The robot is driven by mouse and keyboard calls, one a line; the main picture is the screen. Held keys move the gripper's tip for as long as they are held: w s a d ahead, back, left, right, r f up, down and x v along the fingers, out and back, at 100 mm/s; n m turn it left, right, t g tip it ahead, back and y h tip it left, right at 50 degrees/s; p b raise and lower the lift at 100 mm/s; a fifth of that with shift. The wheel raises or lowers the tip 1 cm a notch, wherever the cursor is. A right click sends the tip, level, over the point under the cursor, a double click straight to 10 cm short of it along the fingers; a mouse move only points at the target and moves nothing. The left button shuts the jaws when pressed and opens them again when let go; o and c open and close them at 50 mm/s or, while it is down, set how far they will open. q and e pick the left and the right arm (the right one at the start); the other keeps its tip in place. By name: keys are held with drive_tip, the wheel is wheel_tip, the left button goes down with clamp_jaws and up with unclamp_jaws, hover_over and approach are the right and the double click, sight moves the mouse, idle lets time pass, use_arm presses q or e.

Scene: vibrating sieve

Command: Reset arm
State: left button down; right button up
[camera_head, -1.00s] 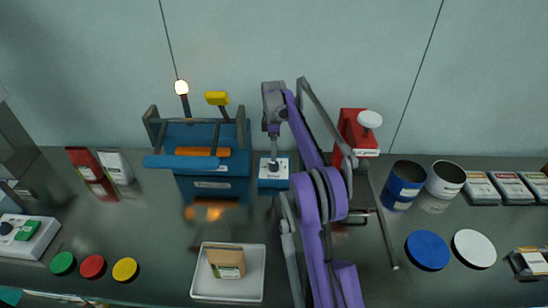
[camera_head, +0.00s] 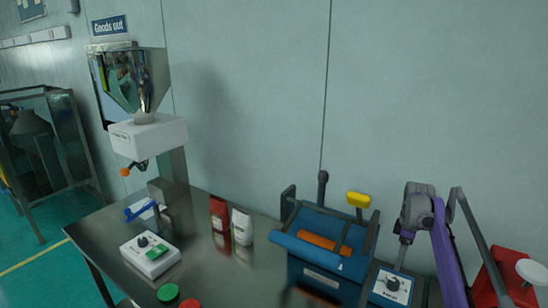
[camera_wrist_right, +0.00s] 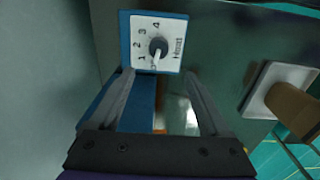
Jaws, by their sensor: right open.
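My right gripper (camera_head: 402,252) hangs at the end of the purple arm, just above the blue control box (camera_head: 392,287) with its white face and dark dial. In the right wrist view the jaws (camera_wrist_right: 161,78) are open and empty, with the fingertips just short of the face of the control box (camera_wrist_right: 135,57). The dial knob (camera_wrist_right: 158,46) shows beyond the fingertips, and I see no contact with it. The left gripper is not in view.
The blue sieve machine (camera_head: 312,252) stands left of the control box. A red device (camera_head: 505,280) with a white knob stands right of my arm. Red (camera_head: 219,214) and white (camera_head: 242,227) packs and a hopper machine (camera_head: 150,135) stand farther left. Dark table top (camera_head: 205,262) is bare between them.

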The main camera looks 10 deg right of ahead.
drive_tip(key=s+a+r+m+t, duration=0.1)
drive_tip(key=s+a+r+m, duration=0.15)
drive_tip(key=s+a, duration=0.45)
drive_tip(key=s+a+r+m+t, duration=0.2)
drive_tip(key=s+a+r, duration=0.2)
drive_tip(key=a, duration=0.7)
drive_tip(key=s+a+f+m+t, duration=0.1)
drive_tip(key=s+a+f, duration=0.2)
drive_tip(key=s, duration=0.3)
drive_tip(key=s+a+f+m+t, duration=0.1)
drive_tip(key=s+a+f+m, duration=0.1)
drive_tip(key=s+a+f, duration=0.2)
drive_tip(key=s+a+f+m, duration=0.2)
drive_tip(key=s+a+f, duration=0.2)
drive_tip(key=s, duration=0.6)
drive_tip(key=shift+s+a+t, duration=0.25)
drive_tip(key=shift+a+t, duration=0.15)
drive_tip(key=shift+a, duration=0.2)
drive_tip(key=shift+m, duration=0.25)
